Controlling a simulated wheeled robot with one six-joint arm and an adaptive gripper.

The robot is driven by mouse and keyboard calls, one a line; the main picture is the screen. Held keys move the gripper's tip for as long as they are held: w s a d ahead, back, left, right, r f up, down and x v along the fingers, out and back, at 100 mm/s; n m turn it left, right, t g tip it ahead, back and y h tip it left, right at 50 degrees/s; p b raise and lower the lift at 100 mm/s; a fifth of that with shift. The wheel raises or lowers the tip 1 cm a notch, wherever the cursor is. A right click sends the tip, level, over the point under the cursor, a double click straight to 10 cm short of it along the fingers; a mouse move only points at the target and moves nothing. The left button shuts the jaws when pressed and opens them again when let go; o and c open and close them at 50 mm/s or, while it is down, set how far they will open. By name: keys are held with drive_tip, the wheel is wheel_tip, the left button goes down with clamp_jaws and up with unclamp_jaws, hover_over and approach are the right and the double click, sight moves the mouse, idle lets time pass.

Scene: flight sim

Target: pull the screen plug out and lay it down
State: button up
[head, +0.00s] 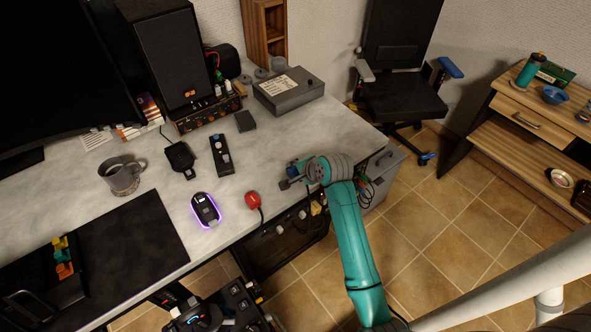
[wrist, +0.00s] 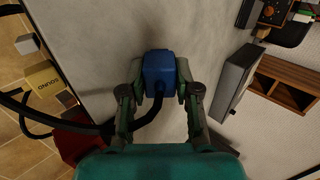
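My gripper (head: 289,178) is over the right end of the desk in the head view. In the wrist view my gripper (wrist: 160,80) has its fingers closed against both sides of a blue plug (wrist: 158,66). The blue plug also shows as a small patch beside the fingers in the head view (head: 291,171). A black cable (wrist: 150,115) runs from it, curving to the lower left past the desk edge. No label shows on the blue plug, so I cannot tell which device it belongs to. Bare desk top lies behind it, apparently with no socket around it.
A yellow plug (wrist: 44,82) marked SOUND, a white plug (wrist: 27,43) and a red block (wrist: 76,137) sit along the desk's front edge. A grey box (head: 289,92) stands behind.

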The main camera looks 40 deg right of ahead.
drive_tip(key=o, duration=0.4)
drive_tip(key=v, duration=1.2)
idle(0.5)
drive_tip(key=s+a+f+n+t+h, duration=0.1)
drive_tip(key=s+a+f+n, duration=0.4)
drive_tip(key=s, duration=0.3)
drive_tip(key=s+a+f+n+t, duration=0.2)
drive_tip(key=s+a+f, duration=0.2)
drive_tip(key=s+a, duration=0.35)
drive_tip(key=s+a+r+n+t, duration=0.1)
drive_tip(key=s+r+n, duration=0.2)
drive_tip(key=s, duration=0.4)
drive_tip(key=s+a+r+n+t, duration=0.1)
drive_tip(key=s+a+r+n, duration=0.1)
drive_tip(key=s, duration=0.5)
drive_tip(key=s+a+r+n+t+y, duration=0.1)
drive_tip(key=s+a+r+n, duration=0.1)
drive_tip(key=s+r+n, duration=0.2)
drive_tip(key=shift+s+a+r+n, duration=0.1)
drive_tip(key=shift+s+r+n, duration=0.1)
drive_tip(key=shift+s+n, duration=0.4)
drive_tip(key=shift+s+r+n, duration=0.2)
drive_tip(key=shift+s+n, duration=0.2)
drive_tip(key=shift+s, duration=0.45)
